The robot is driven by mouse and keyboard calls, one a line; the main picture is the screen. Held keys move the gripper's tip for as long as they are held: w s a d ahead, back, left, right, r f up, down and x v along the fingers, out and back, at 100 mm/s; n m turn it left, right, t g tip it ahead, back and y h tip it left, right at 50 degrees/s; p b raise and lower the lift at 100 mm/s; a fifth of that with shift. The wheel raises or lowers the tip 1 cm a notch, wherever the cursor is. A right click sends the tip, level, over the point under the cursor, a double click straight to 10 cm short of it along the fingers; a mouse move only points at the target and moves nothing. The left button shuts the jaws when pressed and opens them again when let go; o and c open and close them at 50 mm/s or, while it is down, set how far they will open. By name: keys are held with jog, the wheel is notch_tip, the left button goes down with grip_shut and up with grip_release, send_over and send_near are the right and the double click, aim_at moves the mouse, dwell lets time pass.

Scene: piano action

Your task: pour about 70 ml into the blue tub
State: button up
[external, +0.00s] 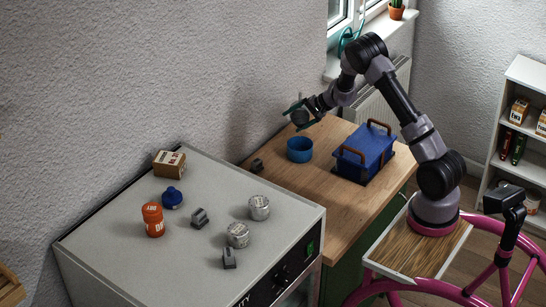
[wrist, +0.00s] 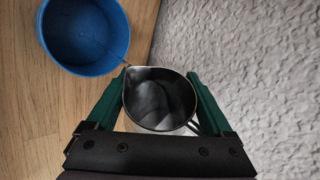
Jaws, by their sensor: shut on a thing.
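The blue tub (external: 299,149) stands on the wooden worktop near the wall. In the wrist view the tub (wrist: 84,37) is at the upper left, partly cut off by the frame edge. My gripper (external: 301,111) is above the tub, its green fingers shut on a grey metal jug (wrist: 160,98). The jug's spout points toward the tub and is close to its rim in the wrist view. A thin line runs from the spout area over the tub's inside; I cannot tell surely whether it is a stream. The liquid levels are not clear.
A blue lidded box (external: 364,153) with brown handles stands right of the tub. A small dark object (external: 257,166) lies left of it. The textured wall (wrist: 240,65) is close behind. A grey cabinet top (external: 110,228) holds an orange jar, tins and small parts.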

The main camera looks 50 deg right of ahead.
jog(key=shift+s+a+r+n+t+h+p, duration=0.15)
jog(key=shift+s+a+n+t+h+p, duration=0.2)
jog(key=shift+a+h+p, duration=0.1)
dwell(1.1)
jog(key=shift+w, duration=0.1)
dwell(0.7)
jog(key=shift+w+d+y, duration=0.2)
jog(key=shift+w+d, duration=0.1)
jog(key=shift+d, duration=0.25)
jog(key=shift+w+d+y, duration=0.15)
jog(key=shift+w+d, duration=0.15)
jog(key=shift+d, duration=0.2)
jog(key=shift+f+m+g+y, duration=0.35)
jog(key=shift+m+g+y, duration=0.15)
jog(key=shift+m+g, duration=0.2)
jog(key=shift+d+r+m+g+y, duration=0.1)
jog(key=shift+r+m+g+y, duration=0.15)
jog(key=shift+r+y, duration=0.3)
jog(key=shift+f+m+g+y, duration=0.4)
jog(key=shift+f+g+y, duration=0.1)
jog(key=shift+y, duration=0.05)
